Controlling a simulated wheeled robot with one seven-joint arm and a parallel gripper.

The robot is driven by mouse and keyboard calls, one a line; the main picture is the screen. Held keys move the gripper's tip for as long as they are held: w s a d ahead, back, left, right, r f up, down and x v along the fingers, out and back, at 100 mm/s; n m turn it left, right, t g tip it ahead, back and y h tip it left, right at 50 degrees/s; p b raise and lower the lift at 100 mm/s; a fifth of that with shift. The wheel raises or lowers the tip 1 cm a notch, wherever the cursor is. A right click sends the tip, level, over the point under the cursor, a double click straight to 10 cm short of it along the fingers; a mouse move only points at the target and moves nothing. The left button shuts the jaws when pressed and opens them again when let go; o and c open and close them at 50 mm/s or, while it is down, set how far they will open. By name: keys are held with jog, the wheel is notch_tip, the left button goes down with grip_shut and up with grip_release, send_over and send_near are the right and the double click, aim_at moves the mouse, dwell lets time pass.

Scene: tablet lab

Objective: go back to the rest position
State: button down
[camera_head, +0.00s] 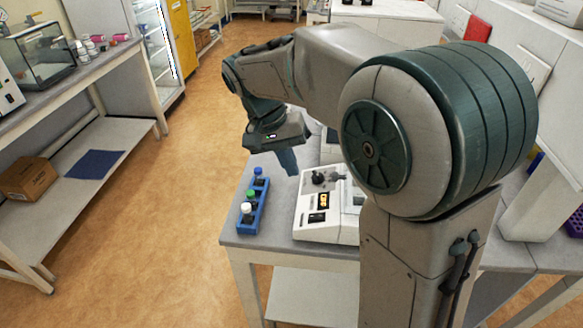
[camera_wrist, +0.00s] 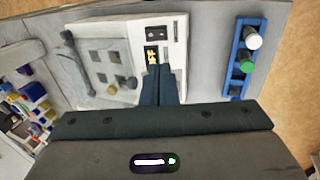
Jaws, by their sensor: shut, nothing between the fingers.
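My gripper (camera_head: 288,160) hangs over the bench at the far side of the white instrument in the head view. In the wrist view my gripper (camera_wrist: 159,72) shows its two fingers together, shut and empty, in front of the instrument. The white instrument (camera_head: 309,226) has a dark knob and a lit orange display; it also shows in the wrist view (camera_wrist: 110,75). My arm hides its right part in the head view.
A blue rack (camera_head: 254,208) with bottles with blue, green and white caps stands left of the instrument, near the edge of the bench (camera_head: 236,232). Open floor (camera_head: 185,190) lies to the left. A side bench (camera_head: 75,75) carries a glass case (camera_head: 38,55).

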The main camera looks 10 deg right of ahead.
jog(key=shift+d, duration=0.1)
jog(key=s+d+f+n+t+y, duration=0.1)
jog(key=s+d, duration=0.3)
jog(key=s, duration=0.4)
jog(key=s+d+f+n+t+y, duration=0.2)
jog(key=s+d+f+t, duration=0.1)
jog(key=s, duration=0.5)
jog(key=shift+d+y, duration=0.3)
jog(key=shift+d, duration=0.2)
